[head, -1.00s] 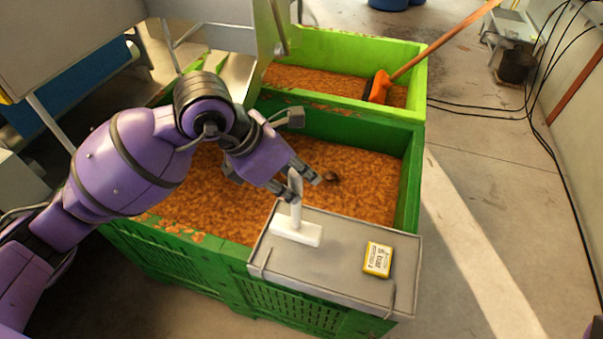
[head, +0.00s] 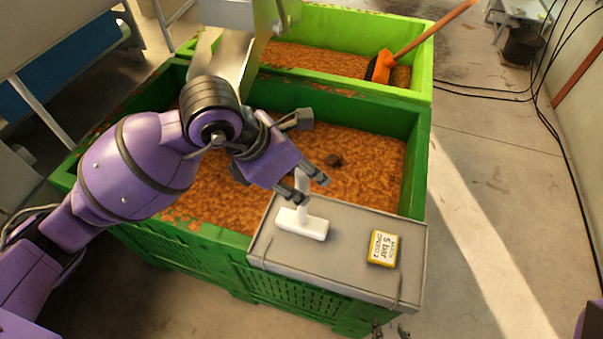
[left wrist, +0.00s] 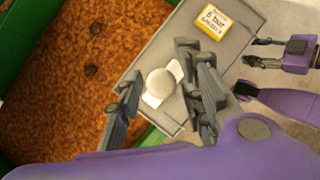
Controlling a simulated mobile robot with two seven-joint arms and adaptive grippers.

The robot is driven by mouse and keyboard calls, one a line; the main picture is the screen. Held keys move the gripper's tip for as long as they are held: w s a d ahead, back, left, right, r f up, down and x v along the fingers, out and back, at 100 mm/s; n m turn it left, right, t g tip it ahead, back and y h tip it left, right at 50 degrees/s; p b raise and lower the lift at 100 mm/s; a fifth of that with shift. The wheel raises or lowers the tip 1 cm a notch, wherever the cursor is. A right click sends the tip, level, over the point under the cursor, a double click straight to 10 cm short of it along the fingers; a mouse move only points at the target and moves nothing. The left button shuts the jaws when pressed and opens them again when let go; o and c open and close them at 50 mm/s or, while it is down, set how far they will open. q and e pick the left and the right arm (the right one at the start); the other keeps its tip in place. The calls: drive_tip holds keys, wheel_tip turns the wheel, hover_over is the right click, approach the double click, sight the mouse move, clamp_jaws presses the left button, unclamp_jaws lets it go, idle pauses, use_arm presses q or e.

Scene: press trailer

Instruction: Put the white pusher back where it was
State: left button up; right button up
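The white pusher (head: 302,224) stands upright, its flat foot on a grey board over the near corner of the green bin. In the left wrist view its round handle end (left wrist: 161,82) shows between my fingers. My left gripper (head: 308,188) is at the upper part of the handle. It is open, one finger on each side, with gaps visible in the left wrist view (left wrist: 160,95). My right gripper shows its dark fingertips, spread apart, at the bottom edge of the head view (head: 390,331) and at the right of the left wrist view (left wrist: 248,74).
A yellow-edged label block (head: 383,248) lies on the grey board (head: 345,275), right of the pusher. The green bin (head: 418,165) holds brown pomace with a dark lump (head: 334,160). A lighter green bin (head: 425,70) behind holds an orange-handled tool (head: 430,41).

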use_arm(q)
drive_tip(key=shift+r, duration=0.2)
drive_tip(key=v, duration=1.2)
drive_tip(key=shift+f, duration=0.1)
